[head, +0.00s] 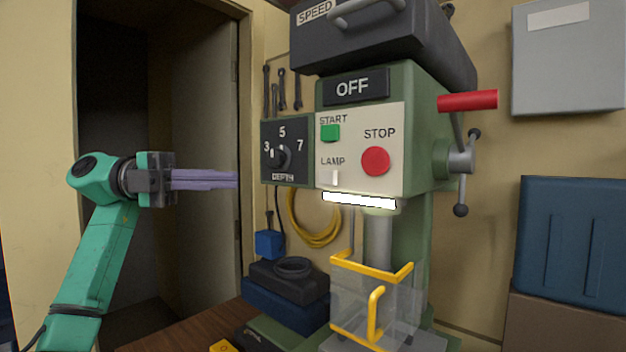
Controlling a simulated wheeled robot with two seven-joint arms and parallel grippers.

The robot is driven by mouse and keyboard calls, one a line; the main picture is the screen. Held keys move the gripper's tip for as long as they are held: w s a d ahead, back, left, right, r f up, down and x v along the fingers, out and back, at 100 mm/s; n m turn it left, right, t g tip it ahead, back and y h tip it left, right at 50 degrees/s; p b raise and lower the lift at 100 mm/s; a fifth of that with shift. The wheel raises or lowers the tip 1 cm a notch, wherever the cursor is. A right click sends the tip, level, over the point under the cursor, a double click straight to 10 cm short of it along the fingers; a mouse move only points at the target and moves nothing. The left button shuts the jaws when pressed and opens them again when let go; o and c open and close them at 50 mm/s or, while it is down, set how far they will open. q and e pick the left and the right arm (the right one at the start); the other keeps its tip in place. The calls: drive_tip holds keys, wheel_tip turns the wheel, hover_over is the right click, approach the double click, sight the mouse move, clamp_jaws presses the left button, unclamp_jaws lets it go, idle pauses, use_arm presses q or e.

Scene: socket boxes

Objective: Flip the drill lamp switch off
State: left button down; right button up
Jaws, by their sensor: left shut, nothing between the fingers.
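The drill press (422,165) stands at the centre right, with a pale control panel on its front. The lamp switch (335,177) is a small white rocker below the word LAMP, at the panel's lower left. The lamp strip (359,200) under the drill head glows white. My left gripper (236,180) is shut and empty, its fingers level and pointing right. In the picture its tips end just left of the depth dial plate, at about the switch's height. Whether they touch anything I cannot tell. My right gripper is not in view.
The black depth dial (281,156) lies between my left gripper and the switch. The green START button (330,132) and red STOP button (375,161) are above the switch. A yellow-framed guard (372,300) stands below; a red lever (467,100) juts out right.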

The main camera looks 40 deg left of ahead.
sight(328, 177)
use_arm(q)
drive_tip(key=w+d+p, duration=0.2)
drive_tip(key=w+d, duration=0.1)
drive_tip(key=w+d+p, duration=0.2)
drive_tip(key=w, duration=0.1)
drive_tip(key=w+d+p, duration=0.2)
drive_tip(key=w+d, duration=0.1)
drive_tip(key=w, duration=0.1)
drive_tip(key=shift+w+d+f, duration=0.1)
drive_tip(key=shift+d, duration=0.2)
